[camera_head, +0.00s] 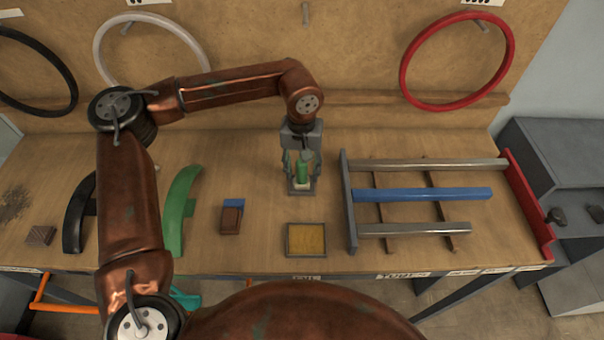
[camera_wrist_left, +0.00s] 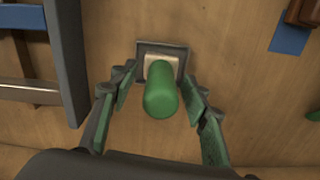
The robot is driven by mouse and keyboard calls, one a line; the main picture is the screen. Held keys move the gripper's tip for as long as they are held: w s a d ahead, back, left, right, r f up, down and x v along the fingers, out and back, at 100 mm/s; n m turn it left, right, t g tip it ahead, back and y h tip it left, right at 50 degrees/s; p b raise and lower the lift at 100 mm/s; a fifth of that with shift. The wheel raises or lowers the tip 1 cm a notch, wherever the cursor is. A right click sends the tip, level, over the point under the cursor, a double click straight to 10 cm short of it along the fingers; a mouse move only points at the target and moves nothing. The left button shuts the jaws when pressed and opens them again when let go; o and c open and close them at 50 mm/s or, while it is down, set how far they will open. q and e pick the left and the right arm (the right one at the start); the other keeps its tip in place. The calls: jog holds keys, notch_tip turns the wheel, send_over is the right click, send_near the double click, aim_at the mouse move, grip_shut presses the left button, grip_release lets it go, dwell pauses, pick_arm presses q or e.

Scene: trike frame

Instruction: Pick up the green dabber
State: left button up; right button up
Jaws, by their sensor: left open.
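The green dabber (camera_head: 302,172) stands upright on a small grey base (camera_head: 301,190) on the workbench. In the left wrist view the green dabber (camera_wrist_left: 161,92) shows as a rounded green cylinder with a pale block under it, on a square grey base (camera_wrist_left: 144,47). My left gripper (camera_head: 301,162) reaches down over it from above. In the left wrist view my left gripper (camera_wrist_left: 161,88) is open, with one green-padded finger on each side of the dabber and gaps between. My right gripper does not show.
A frame with grey and blue bars (camera_head: 425,194) stands close to the right of the dabber. A yellow-filled tray (camera_head: 306,239) lies in front. A brown and blue block (camera_head: 231,217) and a green curved fender (camera_head: 180,210) lie to the left. A red ring (camera_head: 407,73) hangs behind.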

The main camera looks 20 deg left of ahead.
pick_arm(q)
grip_shut()
dwell(0.4)
jog(key=shift+r, duration=0.5)
notch_tip(320, 180, up, 2)
jog(key=shift+r+b, duration=0.15)
jog(key=shift+b, duration=0.3)
jog(key=s+d+r+b, duration=0.2)
jog(key=s+r+b, duration=0.3)
jog(key=s+r, duration=0.4)
jog(key=s, duration=0.4)
jog(key=shift+s+d+r, duration=0.4)
